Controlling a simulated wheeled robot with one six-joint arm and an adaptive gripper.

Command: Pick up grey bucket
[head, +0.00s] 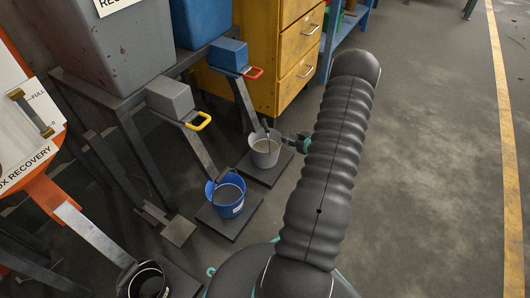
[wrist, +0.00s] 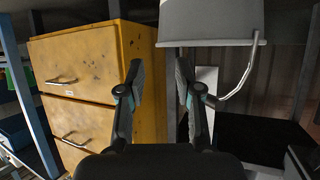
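The grey bucket (head: 265,152) stands on a dark square plate, right of the blue bucket, in the head view. In the wrist view, a grey bucket-like body (wrist: 210,22) fills the upper right, its rim at the lower side. A curved light handle (wrist: 240,88) runs from that rim to behind my right finger. My gripper (wrist: 160,82) is open, with nothing visible held between the fingers. In the head view only part of my gripper (head: 293,139) shows, just right of the grey bucket; my arm hides the rest. Contact with the handle cannot be told.
A blue bucket (head: 228,197) stands on another plate to the left. A black bucket (head: 148,280) is at the lower left. Metal chutes, a yellow drawer cabinet (head: 282,50) and a blue-legged shelf (head: 335,45) stand behind. The floor (head: 430,150) at right is clear.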

